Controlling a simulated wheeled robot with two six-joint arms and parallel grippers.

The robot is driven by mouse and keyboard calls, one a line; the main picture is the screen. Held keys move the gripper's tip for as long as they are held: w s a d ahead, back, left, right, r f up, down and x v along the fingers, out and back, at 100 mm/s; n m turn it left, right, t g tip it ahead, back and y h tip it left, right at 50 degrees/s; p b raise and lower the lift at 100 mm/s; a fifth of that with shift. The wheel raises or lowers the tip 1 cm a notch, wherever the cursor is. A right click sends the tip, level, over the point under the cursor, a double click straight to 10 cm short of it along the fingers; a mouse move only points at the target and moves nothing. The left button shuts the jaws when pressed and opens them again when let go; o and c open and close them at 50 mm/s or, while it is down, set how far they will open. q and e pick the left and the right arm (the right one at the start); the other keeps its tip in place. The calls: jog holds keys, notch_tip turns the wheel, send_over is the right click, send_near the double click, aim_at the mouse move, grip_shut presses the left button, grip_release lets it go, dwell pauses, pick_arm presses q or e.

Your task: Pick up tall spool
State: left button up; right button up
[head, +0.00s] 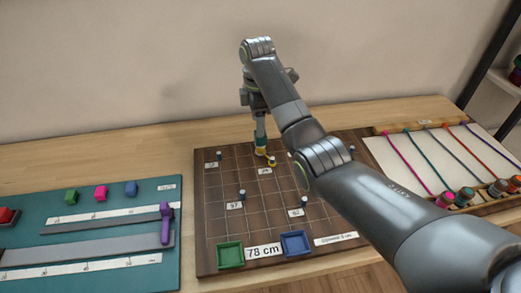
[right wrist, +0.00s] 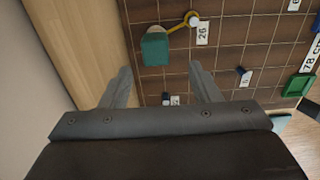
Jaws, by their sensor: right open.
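The tall spool (head: 260,127) seems to be the upright teal piece with a yellow lower part on the brown grid board (head: 222,205). In the right wrist view the teal spool top (right wrist: 154,48) shows with a yellow cord (right wrist: 178,28) running from it to a small peg (right wrist: 192,18). My right gripper (head: 257,110) is above the spool in the head view. In the right wrist view the right gripper (right wrist: 160,70) is open and empty, with the spool just past the gap between its fingertips. My left gripper is not in view.
Several short pegs stand on the board near number labels. Green (head: 230,255) and blue (head: 297,243) trays sit at its front edge. A teal mat (head: 90,222) with coloured cubes and a purple piece (head: 166,224) lies left. A cord rack (head: 430,125) is right; a wall stands behind.

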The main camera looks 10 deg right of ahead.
aim_at(262, 140)
notch_tip(262, 140, down, 3)
jog(key=shift+f+b, duration=0.15)
jog(key=shift+b, duration=1.05)
jog(key=shift+d+f, duration=0.1)
jog(key=shift+f, duration=0.2)
jog(key=f, duration=0.2)
jog(key=d+f, duration=0.1)
jog(key=shift+w+f, duration=0.15)
jog(key=shift+w, duration=0.1)
jog(key=shift+f, duration=0.55)
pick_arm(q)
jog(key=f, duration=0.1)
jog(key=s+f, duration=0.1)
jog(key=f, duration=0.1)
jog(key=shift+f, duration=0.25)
